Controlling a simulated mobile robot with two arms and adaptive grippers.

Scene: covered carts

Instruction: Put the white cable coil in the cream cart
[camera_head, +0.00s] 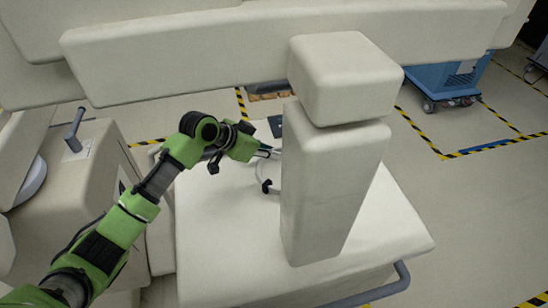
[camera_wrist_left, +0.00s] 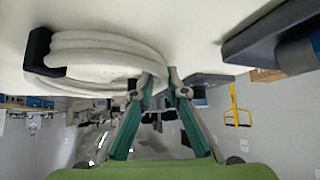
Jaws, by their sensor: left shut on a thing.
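My left gripper (camera_head: 272,153) reaches in from the left, above the broad pale cream surface at the centre. It is shut on the white cable coil (camera_head: 268,172), which is mostly hidden behind a cream upright block in the head view. In the left wrist view, the coil (camera_wrist_left: 108,48) shows as thick stacked white loops with a black clip at its left end. The fingertips (camera_wrist_left: 165,76) are at the coil's right edge. I cannot tell for certain which of the cream bodies is the cream cart. My right gripper is not in view.
The cream upright block (camera_head: 335,170) stands close right of my left gripper. A long cream beam (camera_head: 190,50) crosses behind it. A cream body with a grey handle (camera_head: 75,130) stands at left. A blue wheeled cart (camera_head: 445,80) is at back right. Open floor lies right.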

